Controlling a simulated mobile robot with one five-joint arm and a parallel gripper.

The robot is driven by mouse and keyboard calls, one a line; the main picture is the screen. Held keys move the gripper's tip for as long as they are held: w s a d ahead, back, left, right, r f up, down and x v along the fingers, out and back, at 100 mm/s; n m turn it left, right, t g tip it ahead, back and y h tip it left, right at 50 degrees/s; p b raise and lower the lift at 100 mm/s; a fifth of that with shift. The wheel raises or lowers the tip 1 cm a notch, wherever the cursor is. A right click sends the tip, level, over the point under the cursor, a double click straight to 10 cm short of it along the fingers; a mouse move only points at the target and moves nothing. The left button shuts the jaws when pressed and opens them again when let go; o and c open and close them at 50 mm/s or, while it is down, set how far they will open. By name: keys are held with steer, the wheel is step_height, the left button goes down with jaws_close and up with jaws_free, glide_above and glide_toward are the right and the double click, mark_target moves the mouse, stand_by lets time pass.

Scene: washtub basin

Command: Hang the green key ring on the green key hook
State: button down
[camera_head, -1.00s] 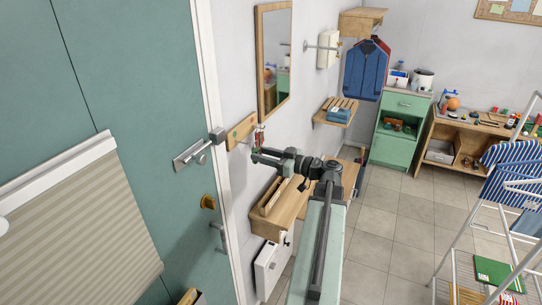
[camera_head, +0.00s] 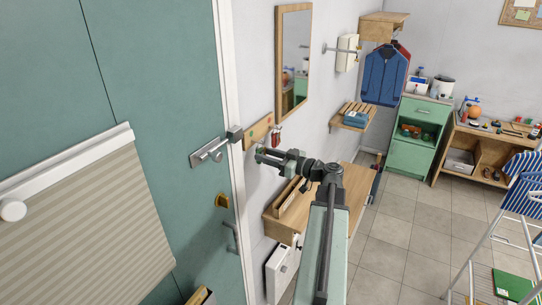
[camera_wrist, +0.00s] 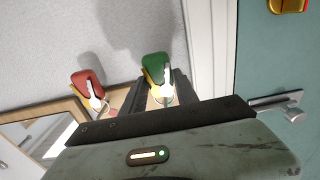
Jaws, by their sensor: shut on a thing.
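My gripper (camera_head: 259,155) is shut on the green key ring, whose green fob (camera_wrist: 155,67) and pale key show at the fingertips (camera_wrist: 163,92) in the wrist view. In the head view the gripper is just below and in front of the wooden key rack (camera_head: 262,128) on the wall beside the door. A green mark, the green key hook (camera_head: 250,135), shows at the rack's left part. The hook's tip is hidden in the wrist view. I cannot tell whether the ring touches the hook. A red key ring (camera_head: 276,137) hangs at the rack's right; it also shows in the wrist view (camera_wrist: 88,82).
The green door (camera_head: 130,60) with its lever handle (camera_head: 212,152) is close on the left. A mirror (camera_head: 294,60) hangs right of the rack. A wooden shelf (camera_head: 340,190) juts out below my arm.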

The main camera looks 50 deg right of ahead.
stand_by(0.4)
steer(key=c, duration=0.9)
jaws_free()
steer(key=shift+o, duration=0.2)
steer(key=shift+w, duration=0.1)
steer(key=shift+f, duration=0.1)
steer(key=shift+d, duration=0.1)
steer(key=v, duration=0.8)
steer(key=shift+f, duration=0.2)
